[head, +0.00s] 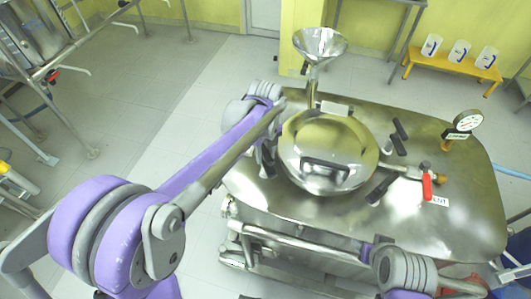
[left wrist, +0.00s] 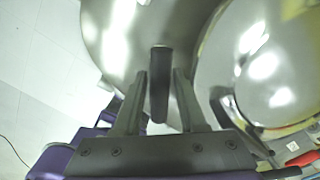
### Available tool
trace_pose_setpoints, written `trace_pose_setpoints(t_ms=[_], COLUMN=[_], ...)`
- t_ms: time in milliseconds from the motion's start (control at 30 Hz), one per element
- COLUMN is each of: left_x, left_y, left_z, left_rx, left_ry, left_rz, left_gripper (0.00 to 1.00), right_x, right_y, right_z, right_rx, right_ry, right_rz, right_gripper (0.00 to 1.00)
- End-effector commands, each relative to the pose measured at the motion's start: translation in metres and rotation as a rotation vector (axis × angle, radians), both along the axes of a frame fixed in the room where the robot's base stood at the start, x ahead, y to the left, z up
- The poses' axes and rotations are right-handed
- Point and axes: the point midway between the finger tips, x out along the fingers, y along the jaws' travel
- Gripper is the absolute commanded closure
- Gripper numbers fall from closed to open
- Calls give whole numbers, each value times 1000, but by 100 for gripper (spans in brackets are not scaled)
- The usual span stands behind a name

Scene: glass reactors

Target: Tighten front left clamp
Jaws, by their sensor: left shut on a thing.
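The round polished lid (head: 328,152) is closed on the steel reactor top (head: 440,105). My left gripper (head: 268,160) is at the lid's left edge, largely hidden behind my own arm in the head view. In the left wrist view, my left gripper (left wrist: 158,78) has its fingers on both sides of a dark upright clamp handle (left wrist: 160,60) and is shut on it. The handle stands beside the lid (left wrist: 272,60). The clamp's base is hidden. My right gripper is not in view.
Other black clamp handles stand at the lid's right (head: 399,130) and lower right (head: 380,189). A red-handled valve (head: 427,186), a pressure gauge (head: 467,120) and a steel funnel (head: 320,44) rise from the reactor top. Floor to the left (head: 130,130) is open.

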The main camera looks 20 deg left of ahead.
Motion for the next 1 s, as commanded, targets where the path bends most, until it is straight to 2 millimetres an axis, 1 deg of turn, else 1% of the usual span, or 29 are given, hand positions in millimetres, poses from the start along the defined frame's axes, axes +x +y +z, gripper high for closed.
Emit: trace_pose_setpoints(t_ms=[167, 367, 567, 1000], left_x=[0, 0, 0, 0], left_y=[0, 0, 0, 0], left_z=[0, 0, 0, 0], left_rx=[0, 0, 0, 0], left_ry=[0, 0, 0, 0], left_rz=[19, 100, 252, 669], left_gripper=[100, 100, 100, 100], right_x=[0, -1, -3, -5], right_y=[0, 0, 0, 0], right_z=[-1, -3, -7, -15], right_rx=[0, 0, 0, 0], right_ry=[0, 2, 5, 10], right_rz=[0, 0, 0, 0], right_gripper=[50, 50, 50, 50])
